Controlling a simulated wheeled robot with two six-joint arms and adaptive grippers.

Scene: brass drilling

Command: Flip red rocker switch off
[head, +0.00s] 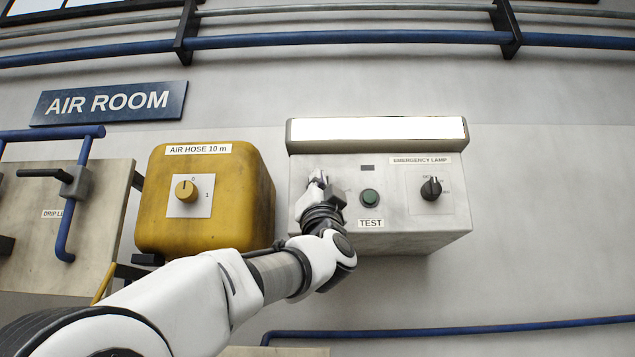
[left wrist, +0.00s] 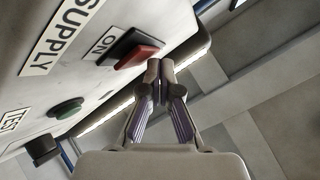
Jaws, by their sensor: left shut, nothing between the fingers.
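The red rocker switch (left wrist: 138,56) shows in the left wrist view, set in a black frame on the lamp box, with an ON label (left wrist: 100,46) beside it. My left gripper (left wrist: 160,70) is shut and empty. Its fingertips are right beside the red rocker; I cannot tell whether they touch it. In the head view the left gripper (head: 318,180) is at the left part of the emergency lamp box (head: 400,225) and hides the rocker. My right gripper is not in view.
On the box are a green TEST button (head: 370,197) and a black rotary knob (head: 431,188), with a lit lamp (head: 376,129) above. A yellow air hose box (head: 240,210) stands close to the left. A blue pipe (head: 450,332) runs below; the wall between is clear.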

